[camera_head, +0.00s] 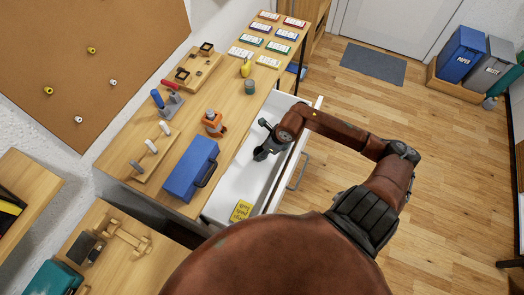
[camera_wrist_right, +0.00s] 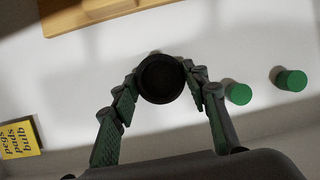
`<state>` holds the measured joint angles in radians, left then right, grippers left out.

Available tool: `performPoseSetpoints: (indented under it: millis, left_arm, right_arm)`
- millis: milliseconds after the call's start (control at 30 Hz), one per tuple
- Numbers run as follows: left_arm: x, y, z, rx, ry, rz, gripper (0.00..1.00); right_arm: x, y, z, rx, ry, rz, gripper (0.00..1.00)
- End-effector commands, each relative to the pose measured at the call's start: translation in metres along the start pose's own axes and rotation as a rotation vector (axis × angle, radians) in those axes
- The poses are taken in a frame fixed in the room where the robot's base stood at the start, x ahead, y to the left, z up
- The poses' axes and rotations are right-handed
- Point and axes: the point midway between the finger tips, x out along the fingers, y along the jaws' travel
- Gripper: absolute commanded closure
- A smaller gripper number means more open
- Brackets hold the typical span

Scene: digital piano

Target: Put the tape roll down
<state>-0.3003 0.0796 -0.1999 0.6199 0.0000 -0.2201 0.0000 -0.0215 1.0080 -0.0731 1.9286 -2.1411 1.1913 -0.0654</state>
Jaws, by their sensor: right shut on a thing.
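The tape roll (camera_wrist_right: 160,78) is a round black disc in the middle of the right wrist view. My right gripper (camera_head: 266,147) is over the open white drawer (camera_head: 225,203) in the head view. Its two green-padded fingers are closed on opposite sides of the roll. In the head view the roll shows only as a small dark shape at the fingertips. I cannot tell whether it touches the drawer floor. My left gripper is not in view.
A yellow box (camera_head: 241,211) with printed words lies in the drawer's near end. Two green cylinders (camera_wrist_right: 238,93) (camera_wrist_right: 291,79) are beside the right finger in the wrist view. A blue toolbox (camera_head: 191,168) stands on the wooden top beside the drawer.

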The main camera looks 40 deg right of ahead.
Motion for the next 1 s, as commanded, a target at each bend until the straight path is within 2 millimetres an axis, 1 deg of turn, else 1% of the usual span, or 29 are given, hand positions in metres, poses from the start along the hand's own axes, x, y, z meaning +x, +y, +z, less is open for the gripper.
performPoseSetpoints:
  millis: [200,233,467,767,867,967,1000]
  left_arm:
    - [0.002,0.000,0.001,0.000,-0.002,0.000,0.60]
    - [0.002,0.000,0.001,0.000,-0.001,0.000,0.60]
    - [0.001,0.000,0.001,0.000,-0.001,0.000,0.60]
    - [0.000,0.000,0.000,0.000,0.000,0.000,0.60]
    - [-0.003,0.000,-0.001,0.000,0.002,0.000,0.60]
    - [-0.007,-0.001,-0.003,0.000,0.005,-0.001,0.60]
    - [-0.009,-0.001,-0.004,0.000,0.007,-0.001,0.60]
  right_arm:
    - [0.003,0.000,-0.002,0.000,0.001,0.000,0.82]
    - [0.003,0.000,-0.001,0.001,0.000,0.000,0.56]
    - [0.002,0.000,-0.001,0.001,0.000,0.000,0.41]
    - [0.000,0.000,0.000,0.001,0.000,0.000,0.41]
    - [-0.009,0.000,0.001,-0.001,-0.001,-0.001,0.41]
    - [-0.025,-0.001,0.000,-0.002,0.001,-0.002,0.41]
    - [-0.033,0.000,0.000,-0.003,0.001,-0.003,0.41]
